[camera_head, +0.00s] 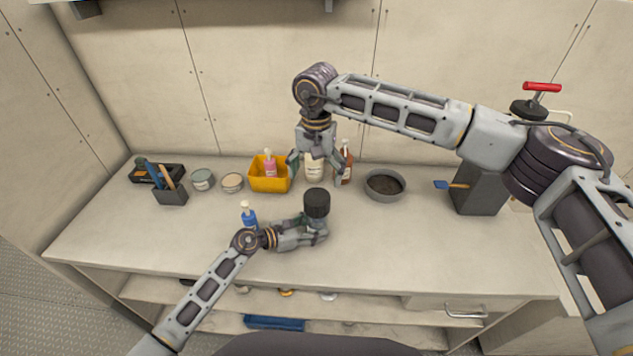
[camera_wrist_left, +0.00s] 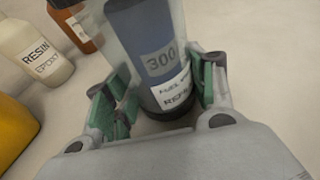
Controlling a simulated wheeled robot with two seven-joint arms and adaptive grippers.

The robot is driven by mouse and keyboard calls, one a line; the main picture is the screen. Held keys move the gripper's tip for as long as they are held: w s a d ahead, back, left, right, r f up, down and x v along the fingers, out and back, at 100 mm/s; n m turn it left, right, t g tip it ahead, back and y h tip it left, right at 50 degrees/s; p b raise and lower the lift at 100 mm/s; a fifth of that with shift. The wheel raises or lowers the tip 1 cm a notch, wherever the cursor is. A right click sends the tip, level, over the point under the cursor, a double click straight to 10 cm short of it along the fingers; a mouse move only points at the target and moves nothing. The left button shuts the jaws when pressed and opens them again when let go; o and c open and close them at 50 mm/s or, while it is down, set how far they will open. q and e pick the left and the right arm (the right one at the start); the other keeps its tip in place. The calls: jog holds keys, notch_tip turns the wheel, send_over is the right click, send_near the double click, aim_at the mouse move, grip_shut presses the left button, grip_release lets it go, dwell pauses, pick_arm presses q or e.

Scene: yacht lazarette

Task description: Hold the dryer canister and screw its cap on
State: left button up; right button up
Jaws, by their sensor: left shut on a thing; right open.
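The dryer canister (camera_wrist_left: 150,60) stands upright between my left gripper's fingers in the left wrist view. It has a clear body, dark blue filling, a "300" mark and a white label. My left gripper (camera_head: 318,231) is shut on its lower part. The black cap (camera_head: 317,203) sits at the canister's top in the head view; I cannot tell whether it is screwed down. My right gripper (camera_head: 316,172) is open and empty, pointing down, above and behind the cap, apart from it. The left gripper's fingers also show in the left wrist view (camera_wrist_left: 160,95).
Behind the right gripper stand a cream resin bottle (camera_head: 314,170) and a brown bottle (camera_head: 344,166). A yellow bin (camera_head: 268,184) and a blue bottle (camera_head: 249,215) are left; a grey bowl (camera_head: 385,186) is right. The bench (camera_head: 430,250) is clear at front right.

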pick_arm(q)
jog(key=shift+a+f, duration=0.1)
jog(key=shift+f, duration=0.15)
jog(key=o, duration=1.4)
jog(key=shift+o, duration=0.6)
jog(key=shift+r, duration=0.1)
jog(key=shift+s+a+r, duration=0.1)
jog(key=shift+v, duration=5.85)
